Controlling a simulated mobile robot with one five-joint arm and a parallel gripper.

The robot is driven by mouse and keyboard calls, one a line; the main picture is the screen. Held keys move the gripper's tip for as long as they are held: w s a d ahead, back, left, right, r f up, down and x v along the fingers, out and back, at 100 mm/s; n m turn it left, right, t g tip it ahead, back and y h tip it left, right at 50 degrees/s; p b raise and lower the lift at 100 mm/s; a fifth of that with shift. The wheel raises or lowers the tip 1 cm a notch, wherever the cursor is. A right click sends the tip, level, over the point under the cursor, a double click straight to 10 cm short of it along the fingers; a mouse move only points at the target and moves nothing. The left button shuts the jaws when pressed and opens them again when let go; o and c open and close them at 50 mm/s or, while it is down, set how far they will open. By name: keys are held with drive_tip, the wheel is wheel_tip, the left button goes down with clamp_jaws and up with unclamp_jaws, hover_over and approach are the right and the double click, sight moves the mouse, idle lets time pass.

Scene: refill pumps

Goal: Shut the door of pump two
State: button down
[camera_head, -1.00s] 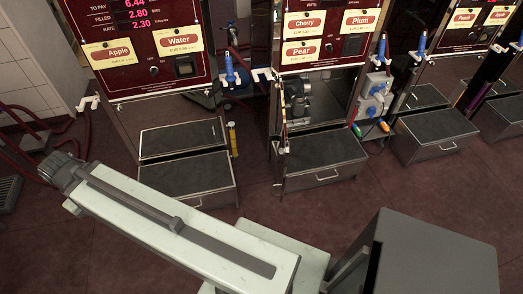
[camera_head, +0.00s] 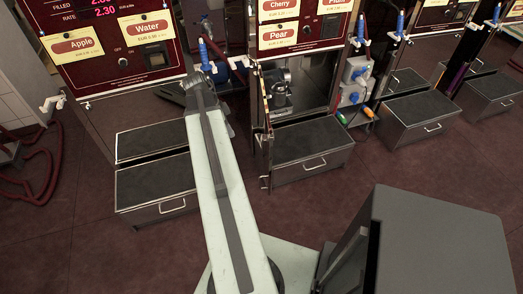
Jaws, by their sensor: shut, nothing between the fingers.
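The middle pump, with the Cherry and Pear labels (camera_head: 278,35), has its lower cabinet open. I take it to be pump two, though no number is readable. Its door (camera_head: 264,110) stands open at the left side of the cabinet, nearly edge-on, reaching toward me. Inside, metal machinery (camera_head: 282,86) shows. My pale green arm (camera_head: 222,190) reaches up and away, its dark far end in front of the left pump's lower right corner, left of the door and apart from it in the picture. My gripper is hidden beyond that end.
The left pump with Apple and Water labels (camera_head: 118,45) has a metal lower front and a dark-topped step (camera_head: 160,182). Another dark-topped drawer step (camera_head: 312,160) stands before the middle pump. Blue-handled nozzles (camera_head: 205,52) hang between pumps. Open floor (camera_head: 90,240) lies at left.

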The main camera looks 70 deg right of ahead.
drive_tip(key=s+d+f+m+b, duration=0.2)
drive_tip(key=s+d+f+b, duration=0.3)
drive_tip(key=s+f+b, duration=0.4)
drive_tip(key=shift+s+d+f+g, duration=0.3)
drive_tip(key=shift+s+d+f, duration=0.1)
drive_tip(key=shift+s, duration=0.7)
